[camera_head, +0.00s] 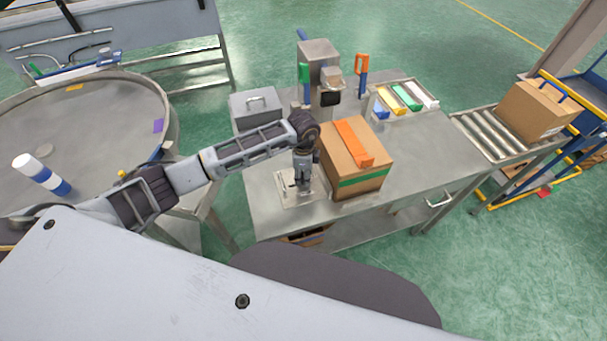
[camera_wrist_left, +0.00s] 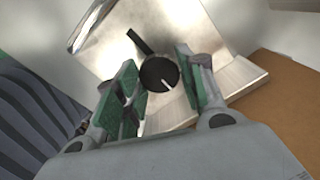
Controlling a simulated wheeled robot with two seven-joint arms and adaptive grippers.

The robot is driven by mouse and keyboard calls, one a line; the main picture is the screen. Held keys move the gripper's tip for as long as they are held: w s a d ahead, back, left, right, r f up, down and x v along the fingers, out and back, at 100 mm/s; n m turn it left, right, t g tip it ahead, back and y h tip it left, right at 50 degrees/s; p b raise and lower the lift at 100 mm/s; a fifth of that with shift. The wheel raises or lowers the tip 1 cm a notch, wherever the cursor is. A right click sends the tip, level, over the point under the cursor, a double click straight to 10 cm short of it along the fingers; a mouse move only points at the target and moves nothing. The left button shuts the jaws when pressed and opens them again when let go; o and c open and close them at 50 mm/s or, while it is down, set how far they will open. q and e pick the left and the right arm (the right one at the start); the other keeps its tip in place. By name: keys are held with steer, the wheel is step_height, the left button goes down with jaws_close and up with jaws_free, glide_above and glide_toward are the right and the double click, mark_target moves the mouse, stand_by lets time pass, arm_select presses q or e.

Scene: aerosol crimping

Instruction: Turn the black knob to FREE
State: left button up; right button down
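The black knob (camera_wrist_left: 158,74) shows in the left wrist view, with a white pointer line towards its lower right and a dark bar running to its upper left. It sits on a bright metal plate (camera_wrist_left: 205,40). My left gripper (camera_wrist_left: 157,64) is open, its green-padded fingers on either side of the knob with gaps visible. No FREE marking is legible. In the head view my left gripper (camera_head: 303,186) points down over the metal plate (camera_head: 287,200) on the bench; the knob is hidden there. My right gripper is out of view.
A cardboard box (camera_head: 345,186) with orange and green strips stands close right of the gripper. Behind are a grey lidded box (camera_head: 252,115) and a metal machine (camera_head: 318,55). The steel bench (camera_head: 430,150) is clear to the right. A round table (camera_head: 90,110) stands left.

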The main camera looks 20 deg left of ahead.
arm_select(q)
steer(key=o, duration=0.4)
steer(key=shift+c, duration=0.2)
steer(key=shift+r, duration=0.15)
step_height(320, 180, up, 12)
stand_by(0.5)
steer(key=shift+f, duration=0.2)
stand_by(0.4)
